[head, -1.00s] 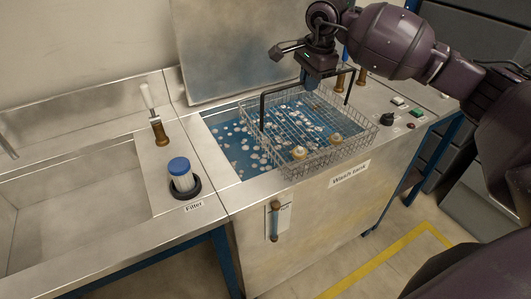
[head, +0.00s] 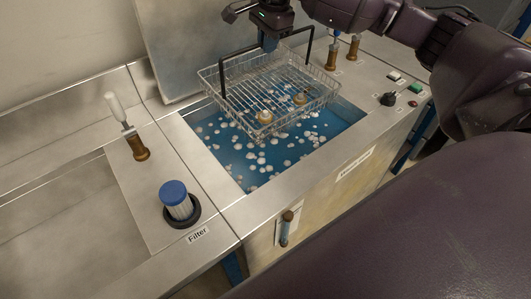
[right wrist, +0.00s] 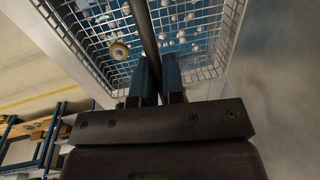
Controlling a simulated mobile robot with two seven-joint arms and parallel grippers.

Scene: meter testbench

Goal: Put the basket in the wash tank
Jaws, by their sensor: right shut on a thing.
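The wire basket (head: 272,88) has a black handle and hangs over the back part of the wash tank (head: 320,160), which holds blue liquid with pale floating blobs. Two small brass-coloured parts lie in the basket. My right gripper (head: 269,42) is shut on the top bar of the handle. In the right wrist view, the fingers (right wrist: 158,80) close on the dark handle bar, with the basket (right wrist: 205,50) beyond. The basket looks raised above the liquid; its exact height is hard to tell. My left gripper is not in view.
A raised metal lid (head: 195,45) stands behind the tank. A filter with a blue cap (head: 173,193) and a brown-based lever (head: 137,145) are at left, beside an empty sink (head: 60,235). Knobs and buttons (head: 388,99) are at right.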

